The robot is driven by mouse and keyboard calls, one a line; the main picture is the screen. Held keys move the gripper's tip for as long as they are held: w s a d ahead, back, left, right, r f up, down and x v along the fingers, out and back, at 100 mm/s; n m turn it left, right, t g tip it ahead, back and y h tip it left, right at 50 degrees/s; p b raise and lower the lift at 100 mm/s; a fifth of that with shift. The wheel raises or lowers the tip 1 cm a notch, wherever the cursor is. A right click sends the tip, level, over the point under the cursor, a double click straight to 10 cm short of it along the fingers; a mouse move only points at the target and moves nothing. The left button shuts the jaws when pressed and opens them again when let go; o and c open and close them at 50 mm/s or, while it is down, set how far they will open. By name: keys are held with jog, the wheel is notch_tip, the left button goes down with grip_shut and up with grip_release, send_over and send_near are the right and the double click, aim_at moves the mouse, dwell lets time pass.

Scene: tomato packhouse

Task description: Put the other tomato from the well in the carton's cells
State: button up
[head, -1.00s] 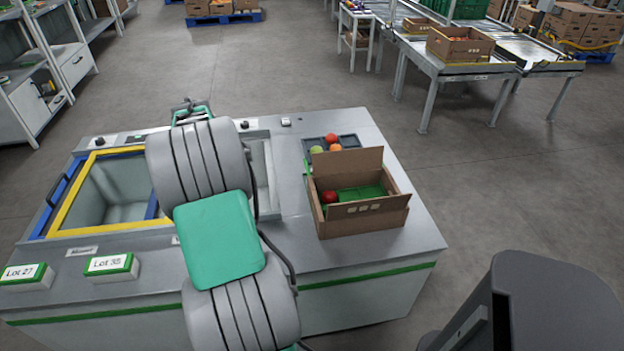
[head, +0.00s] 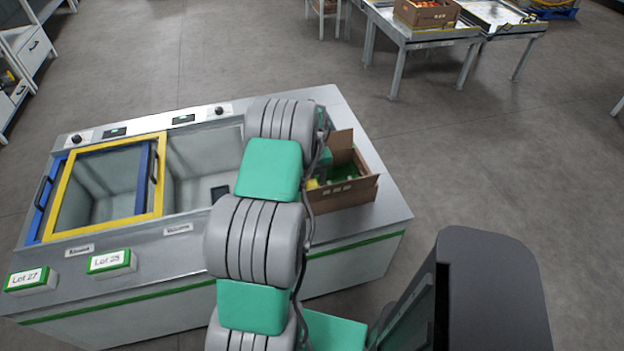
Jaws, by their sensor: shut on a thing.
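The open brown carton (head: 345,196) stands on the right end of the bench, with green cells (head: 347,173) inside. My gripper (head: 322,170) is over the left part of the carton, mostly hidden behind my arm; only a teal part shows. It is shut on a tomato. A small yellow patch (head: 312,184) shows below it at the carton's left side; I cannot tell whether it is the held tomato. The well (head: 195,165) is open at the middle of the bench, with a dark piece (head: 220,193) at its right side. My arm hides part of it.
A yellow-framed lid (head: 108,190) and a blue frame cover the left well. Lot signs (head: 110,262) stand at the bench's front left. The carton's raised flap (head: 341,140) stands at its back. A roller table (head: 420,38) is beyond.

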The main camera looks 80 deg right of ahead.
jog(key=shift+f+b, duration=1.7)
jog(key=shift+f, duration=1.3)
jog(key=shift+w+d, duration=0.1)
jog(key=o, duration=1)
jog(key=c, duration=0.3)
jog(key=shift+r+p, duration=1.3)
jog(key=shift+r, duration=1.8)
jog(key=shift+f, duration=0.1)
